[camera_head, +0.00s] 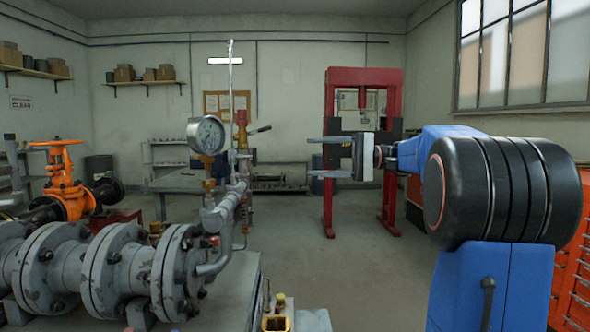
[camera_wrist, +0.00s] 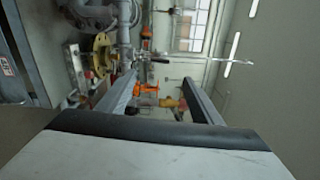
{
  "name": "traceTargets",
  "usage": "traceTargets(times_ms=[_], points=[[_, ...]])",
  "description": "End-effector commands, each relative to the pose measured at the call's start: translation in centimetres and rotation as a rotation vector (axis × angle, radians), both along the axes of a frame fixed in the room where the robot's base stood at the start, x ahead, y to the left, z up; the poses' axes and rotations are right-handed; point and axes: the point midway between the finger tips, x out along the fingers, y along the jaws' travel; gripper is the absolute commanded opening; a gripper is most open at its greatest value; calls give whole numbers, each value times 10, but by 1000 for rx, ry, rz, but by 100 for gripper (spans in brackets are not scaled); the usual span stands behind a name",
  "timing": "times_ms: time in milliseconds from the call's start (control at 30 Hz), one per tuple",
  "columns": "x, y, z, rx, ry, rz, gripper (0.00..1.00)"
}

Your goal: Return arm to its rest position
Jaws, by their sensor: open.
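My blue and black arm reaches in from the right in the head view, and my gripper (camera_head: 332,157) points left in mid-air. Its two flat fingers lie one above the other with a gap between them, and I see nothing held. In the wrist view my gripper (camera_wrist: 160,92) shows two grey fingers spread apart, with only background between them. Orange valve parts also show between the fingers in the wrist view (camera_wrist: 148,88).
A pressure gauge (camera_head: 207,136) and a thin upright pipe (camera_head: 231,95) rise from the flanged pipe (camera_head: 120,270), left of my gripper. A red press frame (camera_head: 328,205) stands behind it. An orange drawer cabinet (camera_head: 575,270) is at the right. Floor in the middle is clear.

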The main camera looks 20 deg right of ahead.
Motion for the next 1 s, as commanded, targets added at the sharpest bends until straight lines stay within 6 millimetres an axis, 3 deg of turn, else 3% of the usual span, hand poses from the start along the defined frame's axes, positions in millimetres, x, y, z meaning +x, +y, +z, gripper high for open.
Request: traceTargets(times_ms=[200,367,500,700,833,1000], points=[[-1,5,-2,-9,7,1,59],[-15,43,-27,-96,69,4,59],[-43,91,-72,-245,154,6,59],[-98,140,-144,-492,237,9,59],[-137,157,-190,-661,260,11,59],[-190,163,-248,-890,251,16,59]])
